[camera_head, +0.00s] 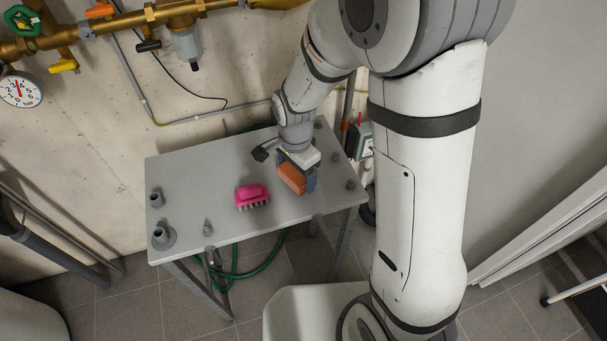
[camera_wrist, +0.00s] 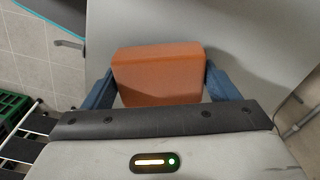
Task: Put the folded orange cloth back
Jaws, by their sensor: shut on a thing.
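The folded orange cloth (camera_head: 291,178) is a block-like bundle at the right part of the grey table (camera_head: 225,215) in the head view. My gripper (camera_head: 298,180) points down over the table with its blue fingers on either side of the cloth. In the wrist view the orange cloth (camera_wrist: 160,75) sits between the two blue fingers of my gripper (camera_wrist: 160,88), which is shut on it. I cannot tell whether the cloth's underside touches the tabletop.
A pink brush (camera_head: 252,196) lies on the table left of the cloth. Several grey pipe fittings (camera_head: 163,237) stand near the table edges. A green hose (camera_head: 235,270) hangs below. Brass pipes (camera_head: 150,17) run along the wall. The wrist view shows a green crate (camera_wrist: 12,110) at left.

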